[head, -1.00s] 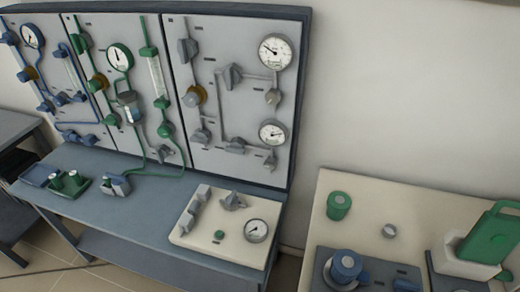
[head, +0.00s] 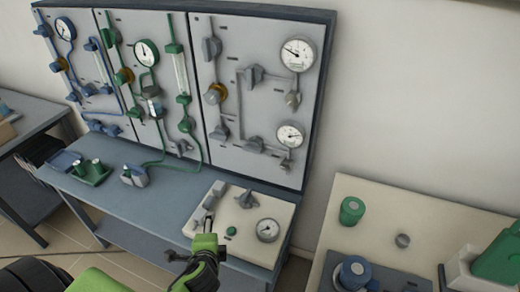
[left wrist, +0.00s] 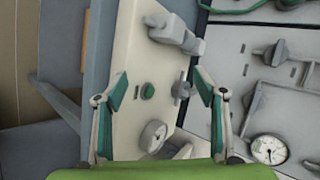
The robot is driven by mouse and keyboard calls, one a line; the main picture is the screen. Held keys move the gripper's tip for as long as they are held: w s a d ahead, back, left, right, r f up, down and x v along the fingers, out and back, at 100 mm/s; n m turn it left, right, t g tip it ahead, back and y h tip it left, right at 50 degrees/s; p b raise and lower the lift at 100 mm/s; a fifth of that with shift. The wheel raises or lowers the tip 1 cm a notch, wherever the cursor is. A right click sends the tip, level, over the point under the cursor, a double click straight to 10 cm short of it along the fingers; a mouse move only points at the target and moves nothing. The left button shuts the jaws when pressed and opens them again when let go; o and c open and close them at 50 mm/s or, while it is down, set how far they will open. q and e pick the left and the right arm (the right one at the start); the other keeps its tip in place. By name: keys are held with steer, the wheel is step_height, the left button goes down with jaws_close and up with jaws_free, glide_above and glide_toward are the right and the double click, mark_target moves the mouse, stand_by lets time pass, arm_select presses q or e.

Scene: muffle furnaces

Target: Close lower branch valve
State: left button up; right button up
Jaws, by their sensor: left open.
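The lower branch valve (head: 254,144) is a grey knob on the lower horizontal pipe of the grey panel (head: 235,165), left of the lower gauge (head: 290,135). Its exact turn is too small to read. My left gripper (head: 207,222) is low in the head view, over the front of the cream box on the bench, below and apart from the valve. In the left wrist view its two fingers (left wrist: 160,75) are spread and empty before the cream box. That view shows a grey panel knob (left wrist: 273,50); I cannot tell which valve it is. My right gripper is out of view.
The cream box (head: 200,227) has blocks, a knob (head: 247,200), a green button (head: 231,231) and a gauge (head: 267,230). The upper branch valve (head: 255,75) is above the lower one. A cream table (head: 410,220) with equipment stands right. The wall between is bare.

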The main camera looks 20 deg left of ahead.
arm_select(q)
steer(key=w+a+r+m+t, duration=0.2)
steer(key=w+r+m+t, duration=0.3)
steer(key=w+r+m, duration=0.35)
steer(key=m+t+h, duration=0.4)
steer(key=m+h, duration=0.1)
steer(key=m, duration=1)
glide_toward(251, 151)
steer(key=w, duration=1.1)
steer(key=shift+a+r+p, duration=0.15)
steer(key=shift+r+p, duration=0.1)
steer(key=shift+p, duration=0.1)
steer(key=shift+s, duration=0.1)
steer(key=c, duration=1.1)
